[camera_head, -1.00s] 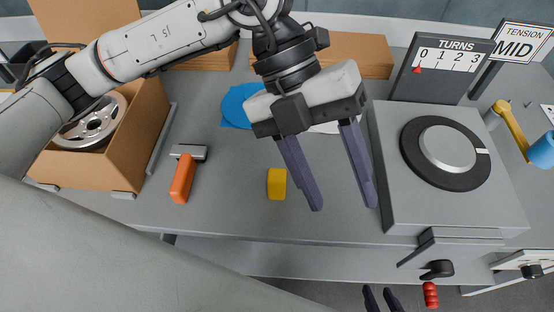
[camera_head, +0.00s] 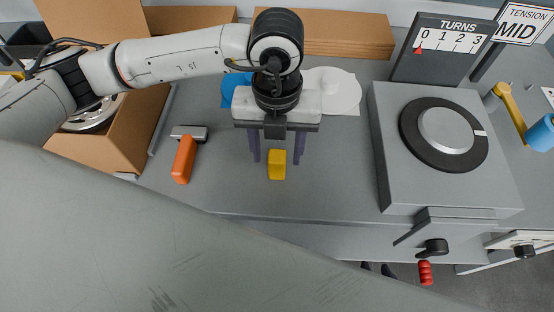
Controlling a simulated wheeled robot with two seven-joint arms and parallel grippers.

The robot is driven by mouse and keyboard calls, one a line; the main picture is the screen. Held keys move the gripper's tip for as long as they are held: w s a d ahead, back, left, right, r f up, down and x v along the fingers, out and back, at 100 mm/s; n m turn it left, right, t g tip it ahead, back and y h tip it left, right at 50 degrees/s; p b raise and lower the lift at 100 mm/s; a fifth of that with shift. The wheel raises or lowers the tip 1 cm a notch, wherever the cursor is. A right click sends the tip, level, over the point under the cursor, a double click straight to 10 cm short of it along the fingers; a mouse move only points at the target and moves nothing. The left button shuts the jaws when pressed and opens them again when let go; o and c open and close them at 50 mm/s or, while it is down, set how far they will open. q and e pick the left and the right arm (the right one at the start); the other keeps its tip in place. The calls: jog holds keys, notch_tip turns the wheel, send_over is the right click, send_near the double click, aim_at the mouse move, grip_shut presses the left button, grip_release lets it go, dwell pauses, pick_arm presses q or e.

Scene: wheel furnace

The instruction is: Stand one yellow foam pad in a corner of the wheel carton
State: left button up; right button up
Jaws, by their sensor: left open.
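One yellow foam pad (camera_head: 277,165) stands on the grey bench near its front edge. My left gripper (camera_head: 277,160) is open above the pad, its dark fingers apart to the left and right of it. I cannot tell how far above the pad the fingertips are. The brown wheel carton (camera_head: 140,135) stands at the left, with a wheel (camera_head: 92,118) inside. My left arm covers much of the carton's opening and its corners. My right gripper (camera_head: 378,268) shows only as dark fingertips below the bench edge.
An orange-handled tool (camera_head: 184,158) lies between carton and pad.

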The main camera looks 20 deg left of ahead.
pick_arm(q)
jog(key=shift+f, duration=1.2)
jog(key=c, duration=1.2)
